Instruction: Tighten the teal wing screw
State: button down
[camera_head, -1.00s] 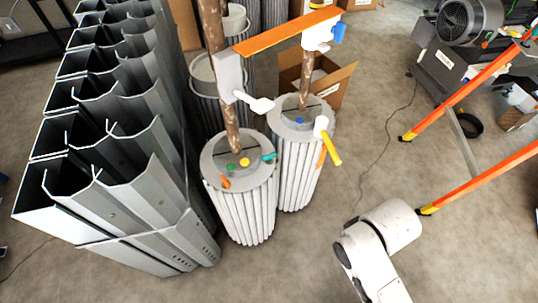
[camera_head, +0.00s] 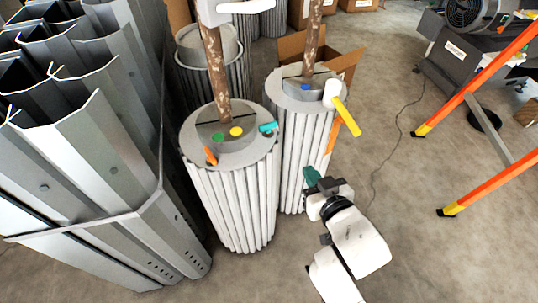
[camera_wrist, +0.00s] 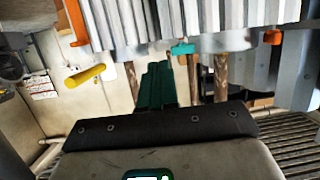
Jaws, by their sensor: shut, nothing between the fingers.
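The teal wing screw (camera_head: 268,127) sits at the right rim of the top of the front ribbed cylinder (camera_head: 230,190). It also shows in the wrist view (camera_wrist: 183,48), just beyond the fingertips and a little to their right. My gripper (camera_head: 311,176) has dark green fingers and is to the right of and below the screw, apart from it in the head view. In the wrist view my gripper (camera_wrist: 158,68) has its fingers together with nothing between them.
Green (camera_head: 218,137), yellow (camera_head: 236,132) and orange (camera_head: 211,156) pieces sit on the same cylinder top. A rusty pole (camera_head: 214,75) rises from it. A second cylinder (camera_head: 290,140) with a yellow handle (camera_head: 347,117) stands beside it. Grey metal channels (camera_head: 90,150) fill the left.

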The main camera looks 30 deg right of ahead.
jog(key=w+a+f+t+b, duration=0.2)
jog(key=a+t+b, duration=0.1)
jog(key=b, duration=0.2)
jog(key=n+t+y, duration=0.1)
send_near(264, 130)
jog(key=w, duration=0.4)
jog(key=w+d+b, duration=0.1)
jog(key=w, duration=0.1)
jog(key=shift+w+r, duration=0.15)
jog(key=shift+w, duration=0.2)
jog(key=shift+a+f+b, duration=0.15)
jog(key=shift+f+b, duration=0.05)
jog(key=shift+b, duration=0.85)
jog(key=shift+r+h, duration=0.15)
jog(key=shift+h, duration=0.15)
jog(key=shift+b, duration=0.4)
